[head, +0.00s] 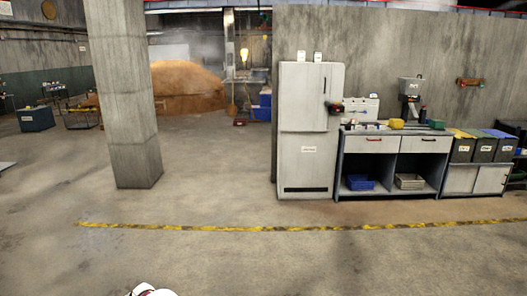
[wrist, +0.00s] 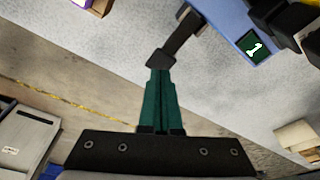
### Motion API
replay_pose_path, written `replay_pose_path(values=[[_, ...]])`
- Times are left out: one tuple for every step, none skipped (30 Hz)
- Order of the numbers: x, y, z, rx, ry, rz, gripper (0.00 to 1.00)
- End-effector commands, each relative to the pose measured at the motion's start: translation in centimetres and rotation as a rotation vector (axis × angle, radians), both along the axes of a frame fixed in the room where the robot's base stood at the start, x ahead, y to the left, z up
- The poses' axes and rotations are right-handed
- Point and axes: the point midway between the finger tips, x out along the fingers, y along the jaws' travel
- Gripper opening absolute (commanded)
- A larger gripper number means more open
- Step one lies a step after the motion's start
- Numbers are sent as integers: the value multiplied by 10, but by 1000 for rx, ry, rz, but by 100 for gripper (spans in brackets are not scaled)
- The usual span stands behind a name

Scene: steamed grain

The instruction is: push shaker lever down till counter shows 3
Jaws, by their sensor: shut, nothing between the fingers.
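My gripper (wrist: 160,74) points up the wrist view, its two green fingers closed together with nothing between them. The black shaker lever (wrist: 183,35) slants down and left from the top, and its wider end pad lies right at my fingertips. I cannot tell whether they touch or are slightly apart. The blue shaker body (wrist: 228,17) is at the upper right. Its small dark green counter (wrist: 256,47) shows a white 1, tilted in the picture. I cannot make out the shaker or my gripper in the head view.
In the wrist view, a grey box (wrist: 25,140) is at the lower left, and black and yellow parts (wrist: 295,22) are beside the counter. In the head view, a white fridge (head: 308,130), a workbench (head: 392,160) and a concrete pillar (head: 125,95) stand beyond open floor.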

Motion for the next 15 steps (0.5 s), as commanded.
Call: replay_pose_path(values=[[0,0,0,0,0,0,0],[0,0,0,0,0,0,0],[0,0,0,0,0,0,0],[0,0,-1,0,0,0,0],[0,0,-2,0,1,0,0],[0,0,-3,0,1,0,0],[0,0,-5,0,1,0,0],[0,0,-7,-1,1,1,0],[0,0,-9,-1,1,1,0],[0,0,-10,-1,1,1,0],[0,0,-12,-2,0,1,0],[0,0,-14,-2,0,1,0],[0,0,-15,-1,0,0,0],[0,0,-17,0,1,0,0],[0,0,-19,0,1,0,0]])
